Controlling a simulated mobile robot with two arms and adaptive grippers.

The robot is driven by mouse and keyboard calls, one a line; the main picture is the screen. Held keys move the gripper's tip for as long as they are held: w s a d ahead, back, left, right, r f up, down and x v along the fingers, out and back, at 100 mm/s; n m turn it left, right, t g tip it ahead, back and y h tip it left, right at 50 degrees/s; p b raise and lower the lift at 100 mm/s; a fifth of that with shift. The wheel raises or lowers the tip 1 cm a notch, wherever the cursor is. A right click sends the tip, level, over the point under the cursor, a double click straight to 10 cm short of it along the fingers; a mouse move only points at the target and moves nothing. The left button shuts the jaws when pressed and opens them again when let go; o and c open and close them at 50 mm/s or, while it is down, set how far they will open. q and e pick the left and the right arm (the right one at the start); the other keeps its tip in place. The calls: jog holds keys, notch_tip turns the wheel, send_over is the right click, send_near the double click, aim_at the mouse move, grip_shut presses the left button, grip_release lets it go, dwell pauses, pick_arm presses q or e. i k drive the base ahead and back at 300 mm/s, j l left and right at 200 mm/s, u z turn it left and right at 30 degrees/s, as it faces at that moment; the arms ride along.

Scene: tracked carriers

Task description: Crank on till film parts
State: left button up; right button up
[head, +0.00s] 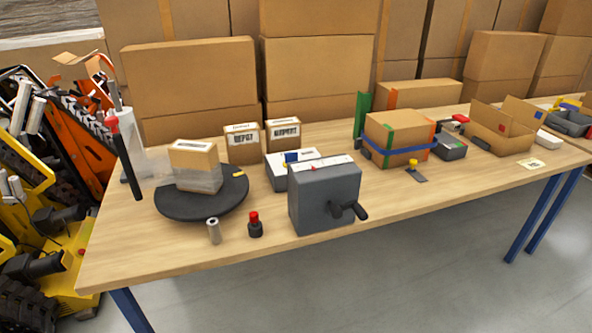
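A grey crank box (315,201) stands at the table's front edge, with a black crank handle (349,210) on its front face, pointing to the right. A carton (193,158) stands on a round black turntable (175,210) with a yellow mark. Clear film (200,180) wraps the carton's lower part. A pale film roll (132,150) stands upright at the left behind a dark bar (128,170) with a red top. A hazy film strip (157,168) spans from the roll to the carton and looks unbroken. Neither gripper shows in the head view.
A small metal cylinder (213,231) and a red-topped black piece (255,225) stand in front of the turntable. Two labelled cartons (242,146) stand behind it. A strapped carton (390,142) stands to the right. Orange and yellow tracked machines (55,245) crowd the left side.

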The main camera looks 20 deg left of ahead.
aim_at(335, 211)
jog(key=i+l+u, duration=0.2)
jog(key=i, duration=0.3)
jog(key=i+l+u, duration=0.25)
jog(key=i, duration=0.25)
